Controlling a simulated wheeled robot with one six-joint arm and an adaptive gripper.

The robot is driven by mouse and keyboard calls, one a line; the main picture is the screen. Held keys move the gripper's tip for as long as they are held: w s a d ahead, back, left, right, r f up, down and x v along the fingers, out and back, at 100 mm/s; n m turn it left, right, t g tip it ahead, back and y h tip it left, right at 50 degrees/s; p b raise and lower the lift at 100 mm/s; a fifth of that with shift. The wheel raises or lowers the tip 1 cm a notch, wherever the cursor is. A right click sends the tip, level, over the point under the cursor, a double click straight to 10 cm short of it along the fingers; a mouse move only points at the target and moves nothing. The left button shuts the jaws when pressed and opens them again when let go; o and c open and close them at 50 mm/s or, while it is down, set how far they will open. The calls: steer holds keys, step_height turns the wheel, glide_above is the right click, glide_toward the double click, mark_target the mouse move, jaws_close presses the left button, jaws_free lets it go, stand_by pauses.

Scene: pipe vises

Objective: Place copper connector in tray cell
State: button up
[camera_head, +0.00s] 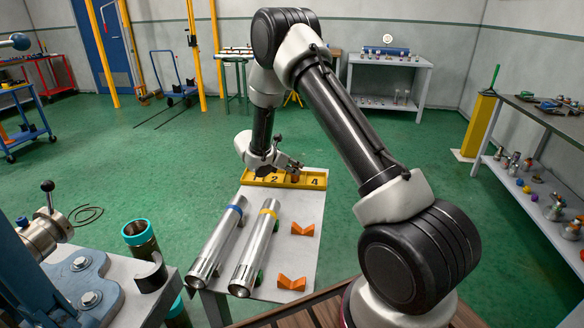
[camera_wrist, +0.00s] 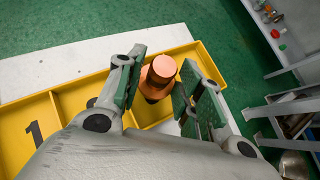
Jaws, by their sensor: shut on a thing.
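The copper connector (camera_wrist: 160,77) is an orange, stepped round piece between the green-padded fingers of my gripper (camera_wrist: 158,88). In the head view my gripper (camera_head: 291,169) is low over the yellow tray (camera_head: 260,182) at the far end of the white table. The tray also shows in the wrist view (camera_wrist: 61,97), with its cells split by yellow walls. The numbers 2 and 4 show in the head view, and the connector (camera_head: 295,178) is between them. Whether it touches the cell floor cannot be told. The fingers hide part of the tray.
Two silver pipes, one with a blue band (camera_head: 217,240) and one with a yellow band (camera_head: 256,245), lie on the white table (camera_head: 309,215) in front of the tray. Two orange V-blocks (camera_head: 302,229) are to their right. A vise (camera_head: 45,235) stands at the left.

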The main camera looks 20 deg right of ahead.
steer(key=shift+f, duration=0.15)
steer(key=o, duration=1.1)
